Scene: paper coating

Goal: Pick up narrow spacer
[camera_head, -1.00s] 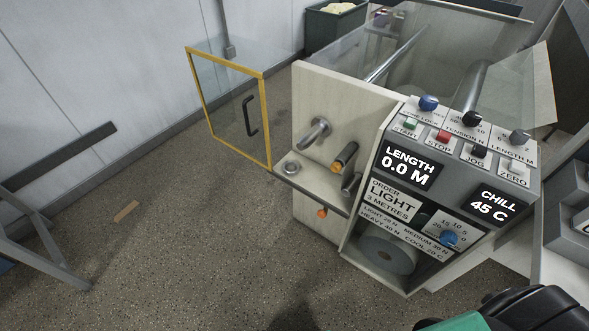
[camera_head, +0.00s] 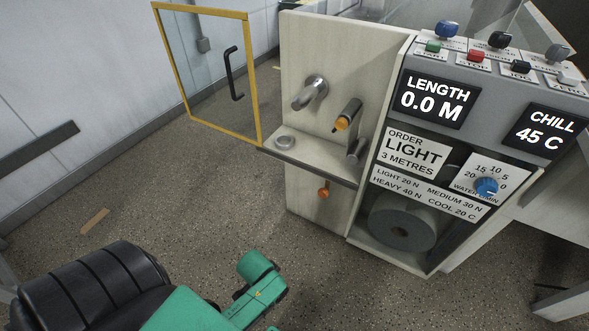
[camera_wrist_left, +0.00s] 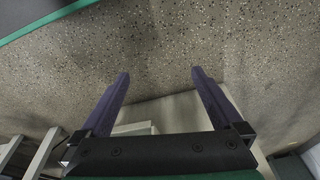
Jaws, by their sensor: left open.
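A small metal ring (camera_head: 285,142) lies on the narrow shelf (camera_head: 310,160) at the left front of the machine in the head view. I cannot tell for sure whether it is the narrow spacer. Above the shelf, a silver peg (camera_head: 310,93), an orange-tipped peg (camera_head: 346,115) and a grey cylindrical piece (camera_head: 356,151) stick out from the pale panel. My left gripper (camera_wrist_left: 160,76) is open and empty in the left wrist view, its dark fingers apart over speckled floor. Its fingers do not show in the head view. My right gripper is not in view.
The machine (camera_head: 400,250) carries displays, knobs and a roll (camera_head: 403,229) low in its front. A yellow-framed clear door (camera_head: 188,70) stands open left of the panel. An orange knob (camera_head: 323,192) sits below the shelf. Floor left of the machine is mostly clear.

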